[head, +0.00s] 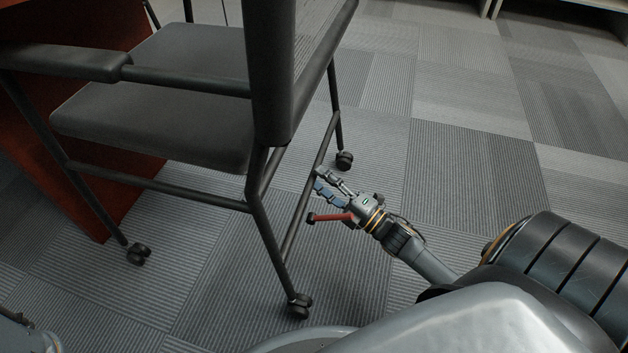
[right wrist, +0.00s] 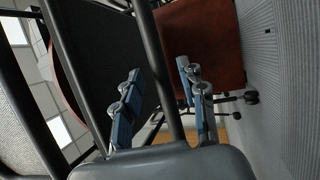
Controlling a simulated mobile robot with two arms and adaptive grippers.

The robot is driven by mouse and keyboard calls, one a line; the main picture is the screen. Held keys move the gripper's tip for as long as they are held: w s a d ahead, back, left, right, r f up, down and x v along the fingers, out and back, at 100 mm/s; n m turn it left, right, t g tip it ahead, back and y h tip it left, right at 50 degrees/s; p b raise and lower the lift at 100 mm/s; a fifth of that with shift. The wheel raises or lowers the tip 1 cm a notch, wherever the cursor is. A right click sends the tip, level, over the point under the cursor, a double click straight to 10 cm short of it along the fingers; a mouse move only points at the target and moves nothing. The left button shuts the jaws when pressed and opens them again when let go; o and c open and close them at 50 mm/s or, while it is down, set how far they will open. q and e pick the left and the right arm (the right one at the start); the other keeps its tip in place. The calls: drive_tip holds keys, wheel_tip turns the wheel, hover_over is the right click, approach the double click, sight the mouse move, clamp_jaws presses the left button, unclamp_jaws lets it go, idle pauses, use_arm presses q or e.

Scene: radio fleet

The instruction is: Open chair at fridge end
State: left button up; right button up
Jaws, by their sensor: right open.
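A dark grey chair (head: 165,115) with armrests and small casters stands at the left in the head view, its backrest towards me. Its seat front reaches the reddish-brown desk (head: 70,195). In the right wrist view, a dark chair tube (right wrist: 163,75) passes between the two blue-padded fingers of the right gripper (right wrist: 157,88). I cannot tell whether either finger touches it. The chair's dark seat and back also fill much of that view. No fridge shows. The left gripper's fingers do not show.
A pale shelf or cabinet base (head: 585,8) is at the far top right. My own base and arm fill the bottom right.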

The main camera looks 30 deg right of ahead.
drive_tip(key=shift+b+x, duration=0.4)
drive_tip(key=shift+x, duration=1.05)
drive_tip(key=shift+c, duration=0.4)
clamp_jaws()
